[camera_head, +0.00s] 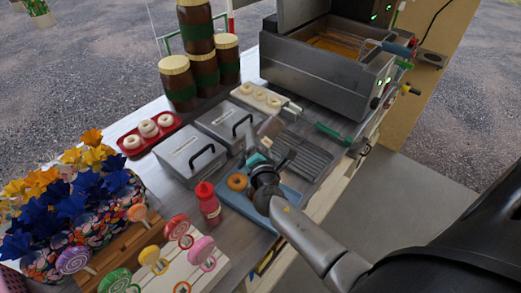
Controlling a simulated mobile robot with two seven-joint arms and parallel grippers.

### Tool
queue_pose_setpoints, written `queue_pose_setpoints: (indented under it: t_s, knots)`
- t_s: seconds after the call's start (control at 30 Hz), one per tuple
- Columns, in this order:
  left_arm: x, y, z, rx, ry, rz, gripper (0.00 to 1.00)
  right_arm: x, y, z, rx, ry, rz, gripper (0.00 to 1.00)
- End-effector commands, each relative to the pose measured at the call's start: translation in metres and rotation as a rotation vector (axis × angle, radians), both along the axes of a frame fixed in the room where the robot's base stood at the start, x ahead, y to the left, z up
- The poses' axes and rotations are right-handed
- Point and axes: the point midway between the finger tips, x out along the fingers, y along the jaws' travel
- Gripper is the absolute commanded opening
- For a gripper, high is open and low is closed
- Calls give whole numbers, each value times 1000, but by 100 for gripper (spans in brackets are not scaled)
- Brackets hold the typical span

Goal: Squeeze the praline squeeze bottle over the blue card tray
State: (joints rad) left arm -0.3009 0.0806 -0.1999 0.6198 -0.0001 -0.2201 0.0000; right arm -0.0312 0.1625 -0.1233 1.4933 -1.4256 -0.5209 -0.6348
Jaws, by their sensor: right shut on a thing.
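My right gripper (257,164) reaches in from the lower right and is shut just above the blue card tray (227,194). It holds a tan thing (271,128), which I take for the praline squeeze bottle; it is small, partly hidden by the gripper, and its tilt is hard to tell. A brown ring doughnut (237,182) lies on the blue card tray, left of my right wrist. The wrist covers part of the tray. My left gripper is not in view.
A red squeeze bottle (208,203) stands left of the tray. Behind are lidded metal tubs (190,157), a red tray (127,140) of doughnuts and a ridged rack (301,156). A fryer (317,76) stands at the back right, lollipops (201,250) at the front left.

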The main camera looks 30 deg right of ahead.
Motion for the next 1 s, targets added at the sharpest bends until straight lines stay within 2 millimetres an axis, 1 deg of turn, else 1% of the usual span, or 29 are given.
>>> queue_pose_setpoints:
  t_s: [0.03, 0.2, 0.33, 0.5, 1.0]
  knots:
    - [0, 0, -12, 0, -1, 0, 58, 0, 4, -1, -65, -14, 1, 40]
    - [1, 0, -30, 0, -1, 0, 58, -2, 14, 15, -293, -49, 0, 40]
    - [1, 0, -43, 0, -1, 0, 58, -2, 13, 1, -292, -48, 0, 40]
    - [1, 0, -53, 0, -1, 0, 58, -2, 13, -8, -290, -48, 0, 40]
    - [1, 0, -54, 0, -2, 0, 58, -2, 13, -10, -288, -47, 0, 40]
